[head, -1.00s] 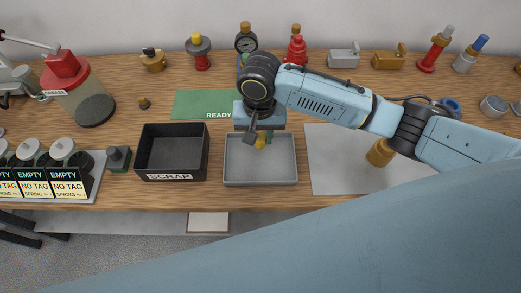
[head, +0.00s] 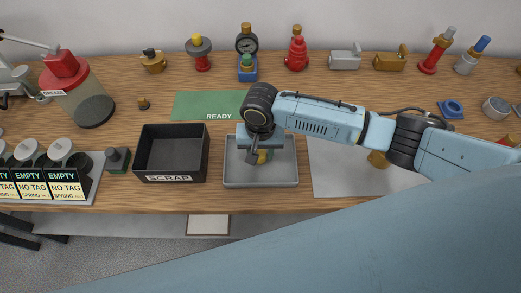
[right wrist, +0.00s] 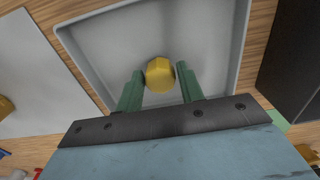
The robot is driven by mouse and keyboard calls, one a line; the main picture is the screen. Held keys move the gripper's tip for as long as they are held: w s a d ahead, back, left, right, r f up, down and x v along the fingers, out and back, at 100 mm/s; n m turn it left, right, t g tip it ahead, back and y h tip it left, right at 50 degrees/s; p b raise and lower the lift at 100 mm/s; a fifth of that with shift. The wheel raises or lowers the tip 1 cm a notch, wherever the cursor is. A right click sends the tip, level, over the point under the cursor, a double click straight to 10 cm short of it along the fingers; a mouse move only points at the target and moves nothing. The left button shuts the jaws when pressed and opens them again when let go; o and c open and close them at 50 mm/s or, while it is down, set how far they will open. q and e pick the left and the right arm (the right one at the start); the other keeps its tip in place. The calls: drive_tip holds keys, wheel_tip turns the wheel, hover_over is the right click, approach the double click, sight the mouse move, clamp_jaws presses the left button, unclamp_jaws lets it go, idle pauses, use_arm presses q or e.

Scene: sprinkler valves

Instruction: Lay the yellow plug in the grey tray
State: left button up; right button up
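The yellow plug (head: 263,157) is between the fingers of my right gripper (head: 261,155), low over the grey tray (head: 232,179). In the right wrist view the plug (right wrist: 160,74) shows as a faceted yellow piece at the green fingertips (right wrist: 160,82), with a finger close against each side, so the gripper looks shut on it. The tray's pale floor and rim (right wrist: 235,50) lie behind it. I cannot tell whether the plug touches the tray floor. My left gripper is not in view.
The black scrap bin (head: 145,165) stands just left of the tray. A pale grey mat (head: 335,180) lies to its right. The green READY mat (head: 195,103) and a blue-based gauge assembly (head: 246,45) are behind. Several valve parts line the back.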

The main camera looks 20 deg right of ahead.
sight(260, 153)
drive_tip(key=shift+o, duration=1.3)
drive_tip(key=shift+r, duration=0.1)
wheel_tip(260, 153, up, 12)
drive_tip(key=p, duration=0.1)
